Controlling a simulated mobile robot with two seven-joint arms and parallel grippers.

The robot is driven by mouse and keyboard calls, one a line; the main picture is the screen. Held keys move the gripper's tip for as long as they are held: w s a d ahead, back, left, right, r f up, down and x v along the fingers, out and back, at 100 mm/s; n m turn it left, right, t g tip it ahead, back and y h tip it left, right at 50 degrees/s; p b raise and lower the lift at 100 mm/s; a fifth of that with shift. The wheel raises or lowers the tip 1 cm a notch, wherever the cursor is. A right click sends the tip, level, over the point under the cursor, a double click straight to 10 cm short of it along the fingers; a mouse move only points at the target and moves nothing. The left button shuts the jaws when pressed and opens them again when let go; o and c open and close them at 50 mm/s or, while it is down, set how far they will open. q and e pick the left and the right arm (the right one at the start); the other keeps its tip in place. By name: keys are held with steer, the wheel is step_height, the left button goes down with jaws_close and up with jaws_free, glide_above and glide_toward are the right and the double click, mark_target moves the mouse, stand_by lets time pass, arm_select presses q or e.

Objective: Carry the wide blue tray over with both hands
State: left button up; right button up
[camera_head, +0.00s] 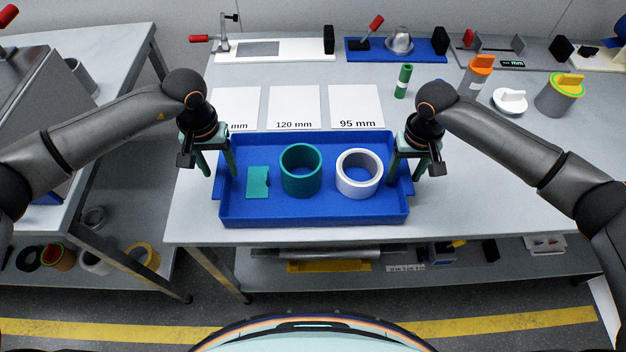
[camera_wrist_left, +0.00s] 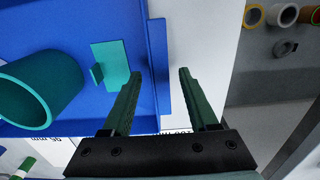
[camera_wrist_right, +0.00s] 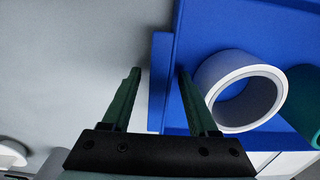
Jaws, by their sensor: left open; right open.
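The wide blue tray (camera_head: 320,210) lies on the grey bench near its front edge. It holds a small flat teal piece (camera_head: 257,183), a teal ring (camera_head: 301,188) and a white ring (camera_head: 346,187). My left gripper (camera_head: 220,175) is open at the tray's left end; in the left wrist view its fingers (camera_wrist_left: 160,72) stand either side of the tray's end lip (camera_wrist_left: 158,50). My right gripper (camera_head: 405,178) is open at the right end; in the right wrist view its fingers (camera_wrist_right: 158,70) likewise straddle the other end lip (camera_wrist_right: 160,60). Contact with the lips cannot be told.
White cards with size labels (camera_head: 295,105) lie just behind the tray. Fixtures line the back. The bench right of the tray is clear.

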steer(key=shift+r, duration=0.25)
arm_select(q)
step_height(320, 180, up, 12)
steer(key=shift+f, duration=0.25)
arm_select(e)
step_height(320, 180, up, 12)
steer(key=shift+f, duration=0.2)
arm_select(q)
steer(key=shift+s, duration=0.1)
arm_select(e)
steer(key=shift+s+f, duration=0.1)
